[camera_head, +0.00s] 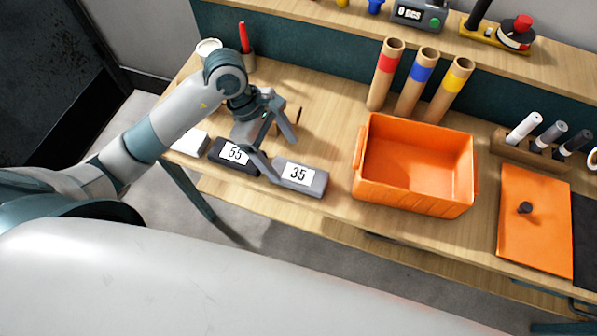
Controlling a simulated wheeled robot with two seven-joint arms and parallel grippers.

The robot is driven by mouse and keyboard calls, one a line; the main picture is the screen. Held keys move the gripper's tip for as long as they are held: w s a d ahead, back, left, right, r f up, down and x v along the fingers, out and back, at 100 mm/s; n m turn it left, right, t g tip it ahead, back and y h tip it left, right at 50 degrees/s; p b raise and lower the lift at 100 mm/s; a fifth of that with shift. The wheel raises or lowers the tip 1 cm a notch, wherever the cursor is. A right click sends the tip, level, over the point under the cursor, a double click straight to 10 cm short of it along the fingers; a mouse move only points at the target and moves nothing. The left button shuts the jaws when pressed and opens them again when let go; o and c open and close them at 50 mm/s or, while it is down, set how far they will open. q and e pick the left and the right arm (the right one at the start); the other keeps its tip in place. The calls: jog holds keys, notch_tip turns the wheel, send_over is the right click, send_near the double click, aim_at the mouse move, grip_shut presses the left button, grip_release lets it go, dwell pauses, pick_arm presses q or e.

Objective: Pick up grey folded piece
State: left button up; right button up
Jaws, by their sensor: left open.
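A grey folded piece (302,185) with a white label reading 35 lies at the front edge of the wooden table. My left gripper (284,158) is open, its fingers pointing down and toward the front. One fingertip is at the left end of the grey piece; the other is farther back over the table. Nothing shows between the fingers. I cannot tell whether the near finger touches the piece. A black folded piece (222,159) labelled 55 lies just left of it, and a white piece (190,141) lies farther left. My right gripper is not in view.
An orange bin (415,195), empty, stands right of the grey piece. Three cardboard tubes (385,75) stand behind it. An orange sheet (533,240) with a black knob lies at the right, near a wooden holder (520,147) with rolls. A white cup (208,46) stands at the back left.

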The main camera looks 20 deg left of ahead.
aim_at(298, 174)
pick_arm(q)
jog(key=shift+p+x, duration=0.3)
jog(key=shift+x, duration=1.2)
jog(key=shift+w+d+f+p, duration=0.1)
jog(key=shift+d+f+p, duration=0.5)
jog(key=shift+p, duration=0.35)
jog(key=shift+p+x, duration=0.5)
jog(key=shift+x, duration=0.65)
jog(key=shift+d+f, duration=0.1)
jog(key=shift+f, duration=0.55)
jog(key=c, duration=1.3)
